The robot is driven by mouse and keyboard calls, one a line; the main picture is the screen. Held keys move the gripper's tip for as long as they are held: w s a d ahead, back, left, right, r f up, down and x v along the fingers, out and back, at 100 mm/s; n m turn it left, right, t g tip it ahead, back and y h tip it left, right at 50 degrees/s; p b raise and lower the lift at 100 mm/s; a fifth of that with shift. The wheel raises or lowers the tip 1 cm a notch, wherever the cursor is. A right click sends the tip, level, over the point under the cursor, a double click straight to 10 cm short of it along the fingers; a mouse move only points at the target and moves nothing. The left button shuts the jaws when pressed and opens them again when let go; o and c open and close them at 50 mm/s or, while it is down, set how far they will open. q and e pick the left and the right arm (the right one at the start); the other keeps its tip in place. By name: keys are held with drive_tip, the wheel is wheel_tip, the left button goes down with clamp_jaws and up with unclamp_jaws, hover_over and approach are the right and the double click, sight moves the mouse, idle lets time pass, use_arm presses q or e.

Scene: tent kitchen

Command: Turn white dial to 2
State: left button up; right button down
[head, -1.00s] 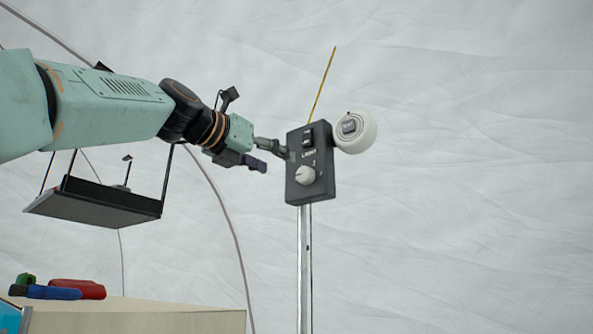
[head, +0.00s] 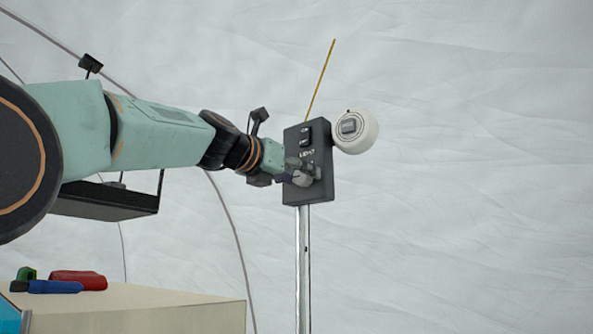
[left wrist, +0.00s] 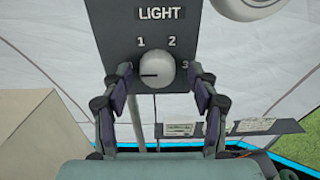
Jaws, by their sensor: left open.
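The white dial (left wrist: 157,66) sits on the dark control box (left wrist: 182,20) under the word LIGHT, with the numbers 1, 2 and 3 around it. Its dark pointer line points left, a little below the 1. In the head view the box (head: 321,190) stands on a metal pole, and the dial is partly hidden by my left gripper (head: 299,173). In the left wrist view my left gripper (left wrist: 159,82) is open, its fingers on either side of the dial with a gap to each. My right gripper is out of view.
A black rocker switch (head: 305,137) is above the dial, and a round white device (head: 355,131) is at the box's upper right. A thin yellow rod (head: 320,80) rises behind. A pale counter (head: 150,306) with red, blue and green items is lower left.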

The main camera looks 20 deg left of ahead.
use_arm(q)
drive_tip(key=shift+w+a, duration=0.1)
drive_tip(key=shift+a, duration=0.3)
drive_tip(key=shift+c, duration=0.5)
drive_tip(key=shift+s, duration=0.25)
drive_tip(key=shift+c, duration=0.6)
drive_tip(key=shift+s+d+r, duration=0.1)
drive_tip(key=shift+d, duration=0.2)
drive_tip(key=c, duration=0.3)
drive_tip(key=shift+a, duration=0.15)
drive_tip(key=c, duration=0.5)
drive_tip(key=shift+c, duration=0.9)
